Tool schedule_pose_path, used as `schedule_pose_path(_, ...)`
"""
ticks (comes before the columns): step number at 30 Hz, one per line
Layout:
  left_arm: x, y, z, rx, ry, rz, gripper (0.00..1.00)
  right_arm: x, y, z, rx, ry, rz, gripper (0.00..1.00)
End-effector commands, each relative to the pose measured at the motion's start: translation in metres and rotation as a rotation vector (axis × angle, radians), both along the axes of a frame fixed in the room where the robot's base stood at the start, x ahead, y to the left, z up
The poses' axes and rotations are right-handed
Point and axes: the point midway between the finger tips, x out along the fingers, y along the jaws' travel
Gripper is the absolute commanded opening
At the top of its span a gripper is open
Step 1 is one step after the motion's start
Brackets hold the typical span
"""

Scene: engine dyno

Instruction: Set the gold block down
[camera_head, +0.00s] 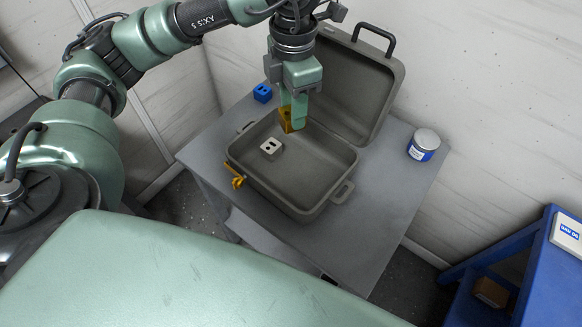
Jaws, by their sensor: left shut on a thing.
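The gold block (286,120) is held in my left gripper (291,113), which is shut on it. The gripper points down over the back part of an open grey case (318,199). The fingers hide part of the block, and I cannot tell whether the block touches the case floor. My right gripper is not in the view.
A white block (271,147) lies inside the case. A blue block (262,93) and a blue-and-white can (423,145) stand on the grey table (378,219). The raised lid (352,86) is close behind the gripper. The right part of the case floor is clear.

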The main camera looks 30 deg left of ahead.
Motion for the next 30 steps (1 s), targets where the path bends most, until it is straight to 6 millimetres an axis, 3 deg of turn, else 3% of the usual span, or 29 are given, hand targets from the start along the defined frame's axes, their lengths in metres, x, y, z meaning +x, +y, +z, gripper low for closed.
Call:
schedule_pose_path(6, 0.006, 0.004, 0.012, -0.006, 0.002, 0.306, 0.00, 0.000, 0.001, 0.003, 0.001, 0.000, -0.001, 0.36)
schedule_pose_path(14, 0.008, 0.006, 0.008, -0.007, 0.007, 0.449, 0.00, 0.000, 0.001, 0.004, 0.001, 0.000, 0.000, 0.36)
schedule_pose_path(30, 0.007, 0.006, -0.122, -0.006, 0.009, 0.452, 0.00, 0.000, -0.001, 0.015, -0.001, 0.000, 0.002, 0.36)
